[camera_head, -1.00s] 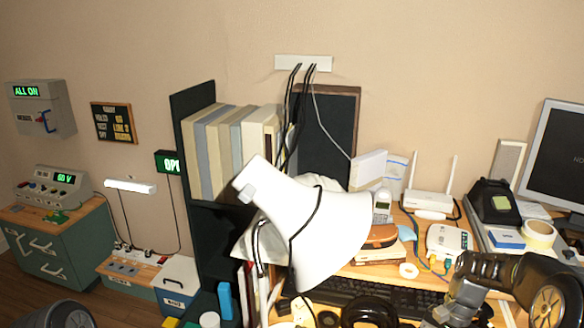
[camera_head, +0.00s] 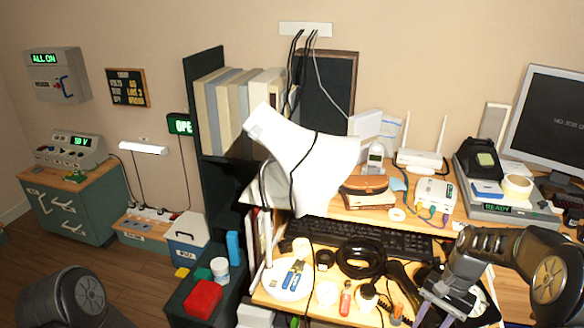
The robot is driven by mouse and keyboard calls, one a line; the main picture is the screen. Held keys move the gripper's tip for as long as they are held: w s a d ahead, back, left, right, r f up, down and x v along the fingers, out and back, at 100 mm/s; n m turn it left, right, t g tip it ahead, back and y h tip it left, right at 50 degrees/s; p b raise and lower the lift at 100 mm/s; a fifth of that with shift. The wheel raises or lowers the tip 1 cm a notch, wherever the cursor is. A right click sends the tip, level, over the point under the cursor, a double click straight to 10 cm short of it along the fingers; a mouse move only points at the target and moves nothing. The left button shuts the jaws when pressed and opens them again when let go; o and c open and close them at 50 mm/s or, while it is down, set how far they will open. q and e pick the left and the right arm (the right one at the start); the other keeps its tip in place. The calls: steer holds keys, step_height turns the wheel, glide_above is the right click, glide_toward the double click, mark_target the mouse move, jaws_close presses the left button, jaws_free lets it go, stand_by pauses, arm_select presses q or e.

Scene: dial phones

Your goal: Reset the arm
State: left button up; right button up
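My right arm comes in from the right edge above the cluttered desk (camera_head: 410,212). Its gripper (camera_head: 433,316) points down and to the left at the bottom of the view, over the desk's front right part. Two pale fingers show with a gap between them, and I see nothing held there. The bottom edge cuts off the view close to the fingertips. Of my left arm only a dark rounded link shows in the lower left corner. My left gripper is out of view.
A white lamp (camera_head: 318,165) stands over the desk's left part. A keyboard (camera_head: 350,236), a black coil (camera_head: 361,258), a phone (camera_head: 375,158), a router (camera_head: 421,160) and a monitor (camera_head: 556,125) crowd the desk. A red box (camera_head: 204,298) sits at lower left. Wooden floor is open left of it.

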steer(key=s+a+f+n+t, duration=0.1)
steer(key=a+f+n+t, duration=0.35)
steer(key=a+f, duration=1)
steer(key=s+a+f+n+g, duration=0.1)
steer(key=s+a+f, duration=0.1)
steer(key=s+a, duration=0.4)
steer(key=s+a+f+n+g+y+p, duration=0.1)
steer(key=s+a+f, duration=0.2)
steer(key=s+a, duration=0.4)
steer(key=s, duration=0.5)
steer(key=shift+s+a+n, duration=0.25)
steer(key=shift+s+n, duration=0.1)
steer(key=shift+s, duration=0.05)
steer(key=shift+d+f+g, duration=0.1)
steer(key=shift+d+g, duration=0.05)
steer(key=shift+g, duration=0.1)
